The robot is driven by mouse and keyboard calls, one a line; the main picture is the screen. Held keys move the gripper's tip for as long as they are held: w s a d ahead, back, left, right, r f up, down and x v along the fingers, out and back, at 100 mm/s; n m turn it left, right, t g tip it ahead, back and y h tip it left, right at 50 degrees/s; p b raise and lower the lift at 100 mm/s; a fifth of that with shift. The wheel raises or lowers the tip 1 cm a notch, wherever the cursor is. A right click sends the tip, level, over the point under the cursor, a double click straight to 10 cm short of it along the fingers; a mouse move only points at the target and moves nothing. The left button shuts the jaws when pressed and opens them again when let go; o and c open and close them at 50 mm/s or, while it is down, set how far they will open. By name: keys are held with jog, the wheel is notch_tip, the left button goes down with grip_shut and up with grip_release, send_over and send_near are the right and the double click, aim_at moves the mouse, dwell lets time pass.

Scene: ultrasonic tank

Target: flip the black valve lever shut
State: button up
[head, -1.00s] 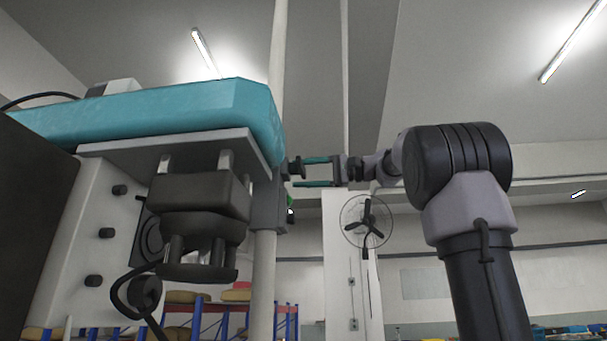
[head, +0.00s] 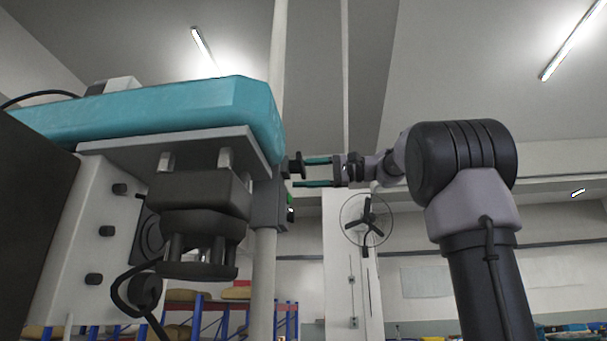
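A small black part (head: 296,166) sticks out from the right side of the grey box (head: 268,205) on the pole; it may be the black valve lever, but its shape is too small to be sure. My gripper (head: 301,172) comes in from the right with two teal fingers, one above the other, and a clear gap between them. The upper finger's tip meets the black part in the picture; I cannot tell whether they touch. The lower finger passes below it. Nothing shows held between the fingers.
A large teal-topped machine (head: 180,105) with a black block (head: 200,192) beneath fills the left. A pale vertical pole (head: 262,280) stands beside it. A wall fan (head: 366,217) and shelving (head: 225,315) are behind.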

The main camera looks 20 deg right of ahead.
jog(key=v, duration=1.1)
jog(key=shift+a+f, duration=0.15)
dwell(0.4)
